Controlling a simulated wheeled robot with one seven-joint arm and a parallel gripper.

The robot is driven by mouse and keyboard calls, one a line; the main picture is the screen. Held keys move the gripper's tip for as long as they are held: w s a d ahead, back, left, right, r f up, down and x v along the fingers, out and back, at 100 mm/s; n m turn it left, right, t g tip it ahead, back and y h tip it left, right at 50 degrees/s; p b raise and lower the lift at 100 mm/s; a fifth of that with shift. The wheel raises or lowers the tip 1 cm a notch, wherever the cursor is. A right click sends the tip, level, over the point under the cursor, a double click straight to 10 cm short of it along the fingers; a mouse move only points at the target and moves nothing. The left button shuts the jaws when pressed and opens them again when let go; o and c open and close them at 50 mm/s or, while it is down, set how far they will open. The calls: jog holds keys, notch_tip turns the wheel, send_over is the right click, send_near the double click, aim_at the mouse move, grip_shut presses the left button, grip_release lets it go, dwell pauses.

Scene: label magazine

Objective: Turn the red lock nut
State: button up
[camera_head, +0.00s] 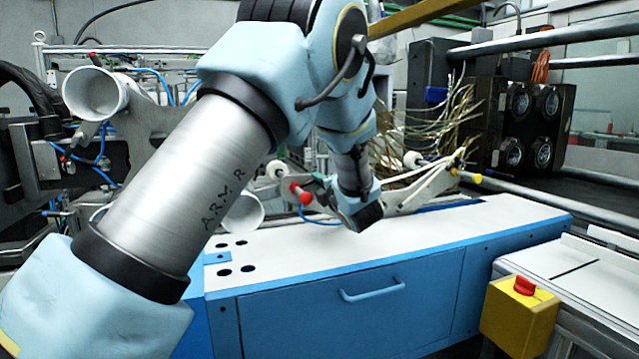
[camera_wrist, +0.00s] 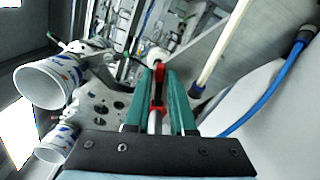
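The red lock nut (camera_head: 304,196) sits on a pale arm of the machine above the white top of the blue cabinet. In the wrist view the red part (camera_wrist: 157,90) shows in the gap between the two green fingers of my gripper (camera_wrist: 158,76), with a pale rod below it. The fingers stand apart. I cannot clearly see either finger touching the red part. In the head view my wrist is just right of the nut, low over the cabinet, and the fingertips are hard to make out.
The blue cabinet with a white top (camera_head: 440,240) lies below my arm. White cups or tubes (camera_head: 93,93) stand at left, and also show in the wrist view (camera_wrist: 45,82). A pale rail (camera_wrist: 220,45) runs close on the right. Loose wires (camera_head: 440,120) hang behind. A yellow box with a red button (camera_head: 520,312) is at right.

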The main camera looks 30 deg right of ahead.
grip_shut()
dwell(1.0)
